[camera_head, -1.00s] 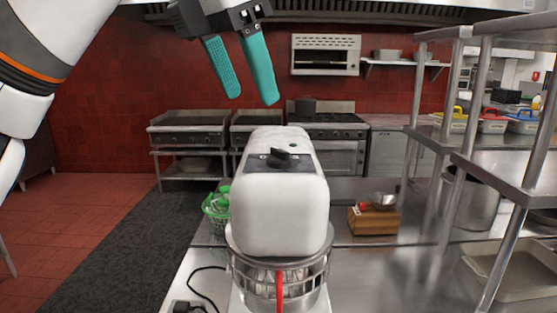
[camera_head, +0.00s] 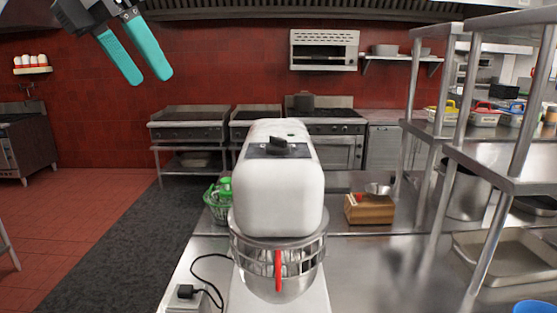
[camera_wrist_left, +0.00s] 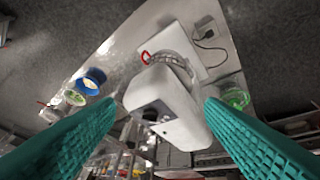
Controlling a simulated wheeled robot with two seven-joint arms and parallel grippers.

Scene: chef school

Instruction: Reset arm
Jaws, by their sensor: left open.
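My left gripper (camera_head: 134,52) is raised at the upper left of the head view, with its two teal fingers apart and nothing between them. In the left wrist view the same fingers (camera_wrist_left: 160,125) spread wide at the lower left and right. The white stand mixer (camera_head: 278,190) stands upright on the steel counter below and to the right of the gripper. It also shows from above in the left wrist view (camera_wrist_left: 165,105), well apart from the fingers. My right gripper is not in view.
A green basket (camera_head: 217,203) and a wooden box (camera_head: 370,208) stand behind the mixer on the counter (camera_head: 370,270). Steel shelving (camera_head: 440,190) rises at the right. A blue round item (camera_head: 533,306) is at the lower right corner. The air at left is clear.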

